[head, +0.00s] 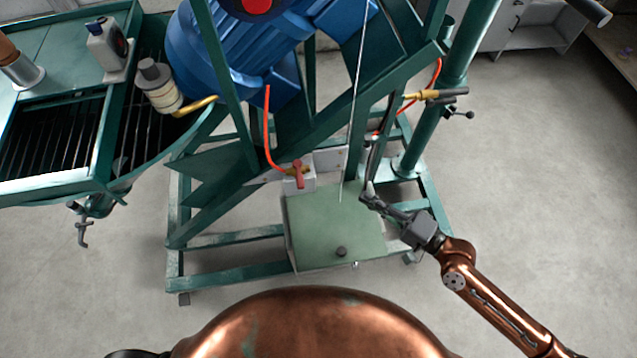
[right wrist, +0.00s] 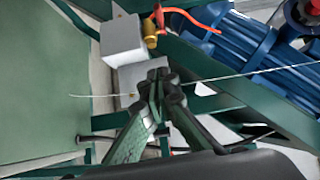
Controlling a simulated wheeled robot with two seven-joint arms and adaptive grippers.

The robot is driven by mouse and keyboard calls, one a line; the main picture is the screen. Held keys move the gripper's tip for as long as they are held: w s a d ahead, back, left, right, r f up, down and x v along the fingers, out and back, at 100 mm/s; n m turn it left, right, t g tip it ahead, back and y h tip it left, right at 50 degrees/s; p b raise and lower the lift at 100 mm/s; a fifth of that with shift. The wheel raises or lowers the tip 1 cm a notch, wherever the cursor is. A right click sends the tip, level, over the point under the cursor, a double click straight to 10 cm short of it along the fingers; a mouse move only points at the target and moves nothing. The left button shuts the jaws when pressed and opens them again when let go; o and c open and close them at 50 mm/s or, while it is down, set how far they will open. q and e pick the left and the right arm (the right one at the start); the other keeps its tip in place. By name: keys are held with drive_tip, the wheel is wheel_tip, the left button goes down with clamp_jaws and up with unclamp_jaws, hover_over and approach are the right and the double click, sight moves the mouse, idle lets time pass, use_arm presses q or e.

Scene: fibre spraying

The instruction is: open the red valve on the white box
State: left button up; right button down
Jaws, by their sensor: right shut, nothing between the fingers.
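The red valve (head: 299,172) is a small red handle on a brass fitting at the front of the white box (head: 293,187). An orange-red hose runs up from it. In the right wrist view the red handle (right wrist: 159,14) is at the top, beside the white box (right wrist: 122,42). My right gripper (head: 367,193) is shut and empty, to the right of the box and apart from the valve. Its closed fingertips (right wrist: 159,76) show below the valve in the right wrist view. My left gripper is not in view.
A green cabinet top (head: 335,228) with a dark knob lies below the box. Green frame beams (head: 320,142) and a blue motor (head: 230,55) stand behind. A thin pale rod (head: 355,100) crosses between valve and gripper. A green workbench (head: 70,185) is at left.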

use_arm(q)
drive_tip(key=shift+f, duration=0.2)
use_arm(e)
drive_tip(key=shift+s+a+r+g+y, duration=0.3)
drive_tip(key=shift+s+a+r+g, duration=0.1)
drive_tip(key=shift+s+a+r, duration=0.25)
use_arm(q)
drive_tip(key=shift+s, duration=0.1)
use_arm(e)
drive_tip(key=shift+s+f, duration=0.1)
drive_tip(key=p, duration=0.2)
approach(299, 174)
drive_tip(key=w, duration=0.3)
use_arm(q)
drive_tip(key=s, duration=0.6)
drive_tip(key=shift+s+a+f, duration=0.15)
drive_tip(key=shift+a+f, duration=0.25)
use_arm(e)
drive_tip(key=a, duration=0.2)
drive_tip(key=s+a, duration=0.1)
drive_tip(key=shift+a+f, duration=0.35)
drive_tip(key=shift+f, duration=0.05)
